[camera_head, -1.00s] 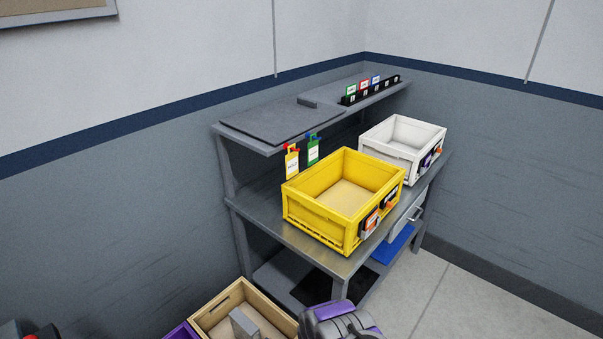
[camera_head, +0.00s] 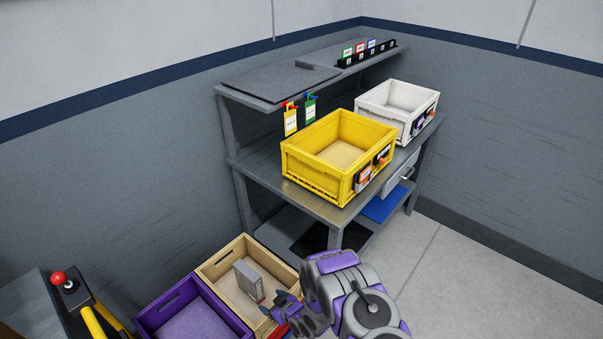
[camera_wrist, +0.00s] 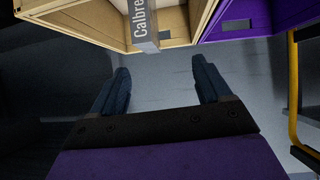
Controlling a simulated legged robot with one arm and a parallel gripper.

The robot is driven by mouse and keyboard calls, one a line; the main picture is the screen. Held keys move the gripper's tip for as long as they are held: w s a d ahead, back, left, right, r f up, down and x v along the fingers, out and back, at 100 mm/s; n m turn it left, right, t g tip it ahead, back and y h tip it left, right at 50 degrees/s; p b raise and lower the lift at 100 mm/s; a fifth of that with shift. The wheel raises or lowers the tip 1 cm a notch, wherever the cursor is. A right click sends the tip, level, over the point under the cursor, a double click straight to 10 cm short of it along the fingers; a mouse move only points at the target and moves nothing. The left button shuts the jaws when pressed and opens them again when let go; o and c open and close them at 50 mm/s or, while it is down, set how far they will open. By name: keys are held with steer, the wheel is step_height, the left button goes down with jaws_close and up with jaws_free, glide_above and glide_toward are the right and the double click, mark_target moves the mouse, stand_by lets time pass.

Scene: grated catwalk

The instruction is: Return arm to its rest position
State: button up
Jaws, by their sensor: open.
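My gripper (camera_head: 283,311) is at the end of my purple and grey arm, low in the head view, by the near right side of the wooden crate. In the wrist view my gripper (camera_wrist: 161,68) shows two dark fingers spread apart with only floor between them. A grey box (camera_head: 249,281) stands in the wooden crate (camera_head: 215,262).
A purple crate (camera_head: 150,318) adjoins the wooden one. A grey workbench (camera_head: 290,196) holds a yellow crate (camera_head: 310,177) and a white crate (camera_head: 385,116). A yellow rail with a red-knobbed lever (camera_head: 58,278) is at lower left. Floor (camera_head: 480,270) is clear at right.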

steer(key=w+d+r+m+g+h, duration=0.1)
steer(key=w+d+r+m+h, duration=0.2)
steer(key=d+r, duration=0.7)
steer(key=w+d+r+g+h, duration=0.15)
steer(key=d+r+h, duration=0.25)
steer(key=d+r, duration=0.6)
steer(key=s+d+r+m+g+h, duration=0.1)
steer(key=s+d+r+m, duration=0.1)
steer(key=s+r, duration=0.45)
steer(key=s+d+r+m+g+h, duration=0.1)
steer(key=s+d+r, duration=0.2)
steer(key=r, duration=0.6)
steer(key=s+r+m+g, duration=0.1)
steer(key=s+r, duration=0.4)
steer(key=s, duration=0.6)
steer(key=s+r+m+g, duration=0.1)
steer(key=s+r, duration=0.4)
steer(key=s, duration=0.7)
steer(key=s+r+m+g+y, duration=0.1)
steer(key=s+r+g, duration=0.2)
steer(key=s, duration=0.8)
step_height(320, 180, up, 2)
steer(key=shift+s+a+m, duration=0.25)
steer(key=shift+a+m, duration=0.05)
